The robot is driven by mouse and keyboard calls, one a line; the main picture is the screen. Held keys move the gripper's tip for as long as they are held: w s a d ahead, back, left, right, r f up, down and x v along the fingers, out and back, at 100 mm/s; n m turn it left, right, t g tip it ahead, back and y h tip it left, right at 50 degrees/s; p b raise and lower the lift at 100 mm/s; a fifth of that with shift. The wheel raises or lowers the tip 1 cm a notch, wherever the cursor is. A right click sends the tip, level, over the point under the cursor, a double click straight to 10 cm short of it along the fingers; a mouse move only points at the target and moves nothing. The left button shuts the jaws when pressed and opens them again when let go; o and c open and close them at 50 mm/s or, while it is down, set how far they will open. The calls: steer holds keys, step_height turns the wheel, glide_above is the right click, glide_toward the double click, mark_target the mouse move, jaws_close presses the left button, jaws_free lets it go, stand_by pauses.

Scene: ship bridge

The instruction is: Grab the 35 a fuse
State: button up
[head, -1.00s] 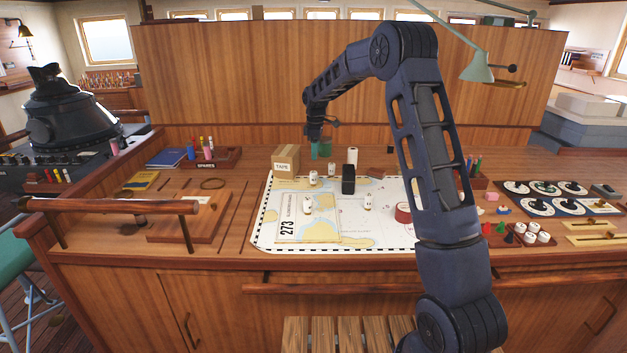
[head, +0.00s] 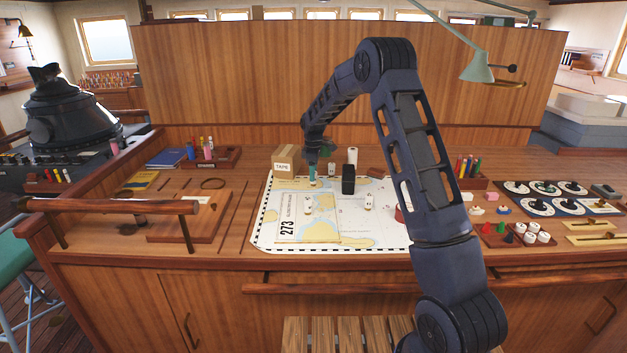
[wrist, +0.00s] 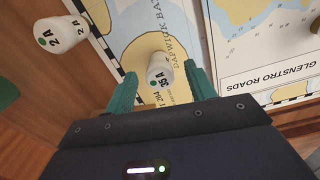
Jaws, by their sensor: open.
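The 35 A fuse (wrist: 160,72), a small white cylinder marked "35A" with a green dot, stands on the chart in the wrist view. My gripper (wrist: 161,76) is open, its green fingers on either side of the fuse, with no clear grip on it. In the head view my gripper (head: 312,180) is low over the back left of the chart and hides the fuse there. A similar white fuse marked "2A" (wrist: 62,35) stands to the left in the wrist view.
The chart (head: 375,235) covers the middle of the desk. A tape box (head: 285,158) stands close left of my gripper, and a black block (head: 348,180) to its right.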

steer(key=shift+f, duration=0.75)
steer(key=c, duration=1.1)
steer(key=shift+o, duration=0.2)
